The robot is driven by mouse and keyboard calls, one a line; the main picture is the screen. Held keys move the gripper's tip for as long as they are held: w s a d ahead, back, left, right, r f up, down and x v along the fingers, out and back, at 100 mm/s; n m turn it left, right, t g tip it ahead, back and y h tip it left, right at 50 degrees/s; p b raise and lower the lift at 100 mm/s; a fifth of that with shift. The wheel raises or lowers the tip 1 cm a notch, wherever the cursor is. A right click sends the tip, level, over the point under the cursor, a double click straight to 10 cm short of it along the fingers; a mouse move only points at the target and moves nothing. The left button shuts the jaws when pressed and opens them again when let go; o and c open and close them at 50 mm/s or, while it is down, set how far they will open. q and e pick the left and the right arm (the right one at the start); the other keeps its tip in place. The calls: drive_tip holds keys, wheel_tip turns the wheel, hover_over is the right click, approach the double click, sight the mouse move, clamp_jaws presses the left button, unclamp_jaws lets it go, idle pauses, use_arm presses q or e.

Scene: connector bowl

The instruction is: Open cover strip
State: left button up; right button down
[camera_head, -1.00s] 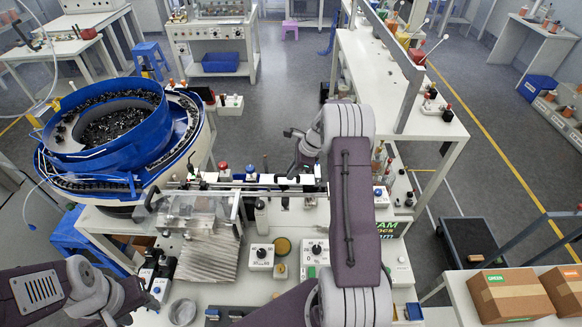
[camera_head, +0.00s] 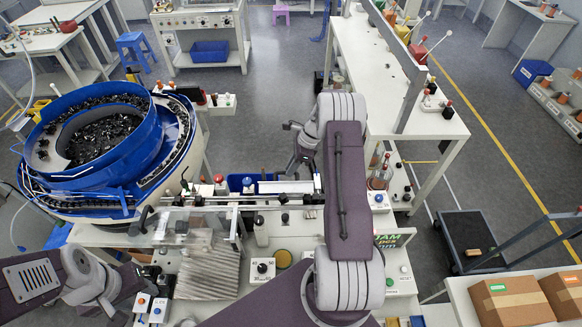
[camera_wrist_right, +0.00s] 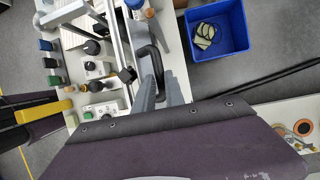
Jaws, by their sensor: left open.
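A pale cover strip (camera_head: 284,187) lies along the far side of the long feed rail (camera_head: 225,201) in the head view, with its right end hidden by my right arm. My right gripper (camera_head: 293,172) points down at this strip. In the right wrist view its two grey fingers (camera_wrist_right: 161,90) are a little apart, at a black arched handle (camera_wrist_right: 151,56). I cannot tell whether they press on it. My left gripper (camera_head: 122,290) is at the lower left, open and empty, near the table's front left; its fingertips are hard to make out.
The blue feeder bowl (camera_head: 90,140) full of black parts stands left of the rail. A blue bin (camera_wrist_right: 215,30) is beyond the rail. Control boxes with knobs (camera_head: 262,268) and a ribbed grey plate (camera_head: 208,268) lie in front of the rail. Bottles (camera_head: 380,172) stand to the right.

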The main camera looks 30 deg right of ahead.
drive_tip(key=shift+w+d+f, duration=0.15)
drive_tip(key=shift+w, duration=0.05)
idle(0.4)
drive_tip(key=c, duration=1.4)
unclamp_jaws()
drive_tip(key=shift+d, duration=0.1)
